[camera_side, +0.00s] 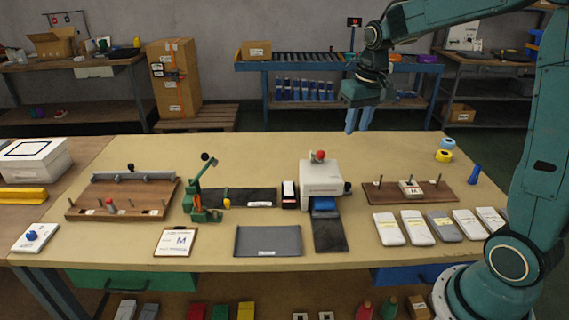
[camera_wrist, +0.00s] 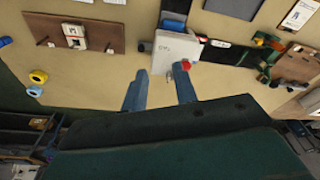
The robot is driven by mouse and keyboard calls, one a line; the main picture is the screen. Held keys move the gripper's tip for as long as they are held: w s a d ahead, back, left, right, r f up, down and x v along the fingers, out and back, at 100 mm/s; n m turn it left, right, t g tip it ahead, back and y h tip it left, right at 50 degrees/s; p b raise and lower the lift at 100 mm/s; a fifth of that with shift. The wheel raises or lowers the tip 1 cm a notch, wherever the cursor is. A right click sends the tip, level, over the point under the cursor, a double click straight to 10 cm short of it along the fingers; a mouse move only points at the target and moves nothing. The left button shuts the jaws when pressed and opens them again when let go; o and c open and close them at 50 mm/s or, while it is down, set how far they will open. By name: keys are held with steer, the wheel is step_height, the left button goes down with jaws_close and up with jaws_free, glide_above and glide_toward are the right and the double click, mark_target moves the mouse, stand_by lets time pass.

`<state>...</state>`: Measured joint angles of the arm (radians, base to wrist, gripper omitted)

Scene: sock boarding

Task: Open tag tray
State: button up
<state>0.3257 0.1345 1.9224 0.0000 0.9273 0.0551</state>
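Two drawer-like fronts show under the table's front edge in the side view: a green one (camera_side: 150,280) with a dark handle at left, and a blue one (camera_side: 405,275) at right, partly behind my arm. Both look closed. I cannot tell which is the tag tray; no label is readable. My gripper (camera_side: 358,128) hangs above the table's back edge, far from both fronts. In the wrist view its two blue fingers (camera_wrist: 161,78) are apart with nothing between them, so it is open and empty. Neither front shows clearly in the wrist view.
A white machine with a red knob (camera_side: 320,178) stands mid-table. A green lever press (camera_side: 203,195), a peg board (camera_side: 440,190) and several pale flat packs (camera_side: 418,226) lie around it. A clipboard (camera_side: 176,241) and grey mat (camera_side: 268,240) lie near the front edge.

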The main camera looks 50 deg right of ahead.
steer(key=m+g, duration=0.2)
glide_above(348, 184)
step_height(348, 184, down, 11)
steer(key=shift+d+r+y, duration=0.15)
steer(key=shift+r+y, duration=0.05)
steer(key=shift+y, duration=0.1)
steer(key=shift+f, duration=0.1)
step_height(348, 184, down, 14)
steer(key=shift+r, duration=0.2)
jaws_close()
